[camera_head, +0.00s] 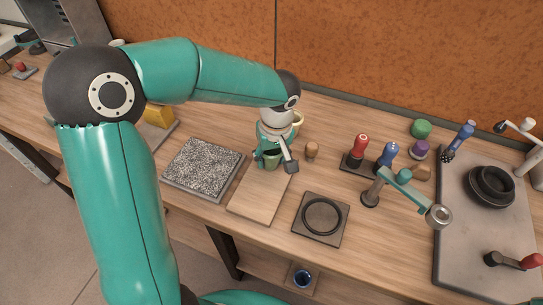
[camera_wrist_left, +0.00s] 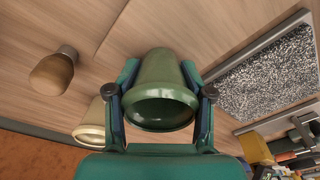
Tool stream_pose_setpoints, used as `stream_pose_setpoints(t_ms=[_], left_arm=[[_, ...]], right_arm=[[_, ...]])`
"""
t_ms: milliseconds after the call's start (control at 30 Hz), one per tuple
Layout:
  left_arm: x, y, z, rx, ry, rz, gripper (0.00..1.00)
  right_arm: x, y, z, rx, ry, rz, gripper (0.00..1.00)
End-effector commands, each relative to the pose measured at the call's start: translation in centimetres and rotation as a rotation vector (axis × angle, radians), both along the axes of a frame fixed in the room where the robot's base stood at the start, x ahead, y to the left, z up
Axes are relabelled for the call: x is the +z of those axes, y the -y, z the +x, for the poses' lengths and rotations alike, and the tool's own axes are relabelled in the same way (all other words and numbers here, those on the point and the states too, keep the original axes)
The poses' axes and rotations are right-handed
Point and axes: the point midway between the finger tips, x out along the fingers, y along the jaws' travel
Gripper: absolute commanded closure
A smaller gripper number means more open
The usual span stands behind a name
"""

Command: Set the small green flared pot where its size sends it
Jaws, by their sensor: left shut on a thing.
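The small green flared pot (camera_wrist_left: 163,85) is between the two fingers of my left gripper (camera_wrist_left: 160,95), which is shut on it, in the left wrist view. Its wide mouth faces the wrist camera. In the head view my left gripper (camera_head: 271,152) is over the far end of a plain wooden board (camera_head: 254,198), and the pot (camera_head: 271,161) shows partly between the fingers. I cannot tell whether the pot touches the board. A speckled grey slab (camera_head: 203,168) lies left of the board, and a dark square plate with a ring (camera_head: 321,219) lies to its right. My right gripper is not in view.
A cream cup (camera_head: 298,119) stands behind my left gripper and a small brown knob (camera_head: 312,149) stands to its right. Red (camera_head: 361,145) and blue-handled (camera_head: 388,153) tools stand farther right. A metal tray (camera_head: 470,250) fills the right end. A blue pot (camera_head: 302,278) sits below the bench top.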

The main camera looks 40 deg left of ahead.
Motion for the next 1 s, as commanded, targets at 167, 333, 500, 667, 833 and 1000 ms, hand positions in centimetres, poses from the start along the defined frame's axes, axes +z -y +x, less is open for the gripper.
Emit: stream_pose_setpoints(t_ms=[167, 333, 500, 667, 833, 1000], left_arm=[[0.0, 0.0, 0.0, 0.000, 0.001, 0.000, 1.00], [-0.3, 0.0, 0.0, 0.000, 0.001, 0.000, 0.45], [-0.2, 0.0, 0.0, 0.000, 0.000, 0.000, 0.17], [-0.2, 0.0, 0.0, 0.000, 0.000, 0.000, 0.16], [-0.1, 0.0, 0.0, 0.000, 0.000, 0.000, 0.16], [0.8, 0.1, 0.1, 0.001, 0.004, 0.001, 0.16]], right_arm=[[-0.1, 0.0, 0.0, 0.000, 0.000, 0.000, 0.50], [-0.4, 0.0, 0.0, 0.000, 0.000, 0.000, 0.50], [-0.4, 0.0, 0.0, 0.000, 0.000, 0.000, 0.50], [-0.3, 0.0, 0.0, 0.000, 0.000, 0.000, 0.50], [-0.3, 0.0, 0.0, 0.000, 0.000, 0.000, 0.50], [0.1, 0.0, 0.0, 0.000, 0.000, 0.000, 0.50]])
